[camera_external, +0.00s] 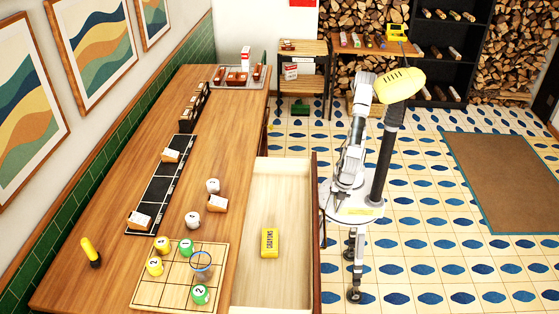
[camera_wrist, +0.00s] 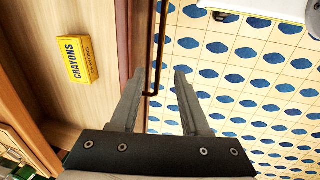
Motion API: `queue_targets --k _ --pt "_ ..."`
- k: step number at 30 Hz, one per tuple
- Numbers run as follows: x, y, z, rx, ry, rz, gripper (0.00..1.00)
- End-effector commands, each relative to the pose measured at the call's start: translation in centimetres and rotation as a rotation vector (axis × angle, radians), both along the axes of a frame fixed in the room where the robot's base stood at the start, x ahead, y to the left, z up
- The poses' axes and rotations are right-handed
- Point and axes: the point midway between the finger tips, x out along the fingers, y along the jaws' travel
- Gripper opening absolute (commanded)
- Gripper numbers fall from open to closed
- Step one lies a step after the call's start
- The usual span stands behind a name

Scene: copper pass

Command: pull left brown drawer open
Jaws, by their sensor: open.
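The brown drawer (camera_external: 272,286) stands pulled out from the right side of the wooden table in the external view, with its pale inside showing. A yellow crayons box (camera_external: 268,242) lies in it; the box also shows in the wrist view (camera_wrist: 78,60). The drawer's brown front (camera_wrist: 124,35) runs up the wrist view, with a dark bar handle (camera_wrist: 157,50) on its outer side. My gripper (camera_wrist: 160,72) is open and empty. In the wrist view the handle's near end appears between the fingers, closer to the left one; contact cannot be told. The external view does not show the fingers clearly.
A black strip (camera_external: 160,190) holds small blocks, and a tray (camera_external: 226,80) stands at the far end. A brown mat (camera_external: 510,175) lies on the tiled floor at right. Floor around it is clear.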

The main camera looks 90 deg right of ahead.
Motion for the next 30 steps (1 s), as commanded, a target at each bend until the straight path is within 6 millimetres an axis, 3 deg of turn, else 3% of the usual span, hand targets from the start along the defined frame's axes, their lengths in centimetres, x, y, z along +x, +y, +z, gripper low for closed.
queue_targets --k 1,18,30 --pt "0.1 0.0 -1.3 -0.001 0.0 0.0 0.46" --pt "1.4 0.0 -8.1 -0.001 0.0 0.001 0.46" --pt "2.0 0.0 -10.5 0.0 0.0 0.0 0.46"
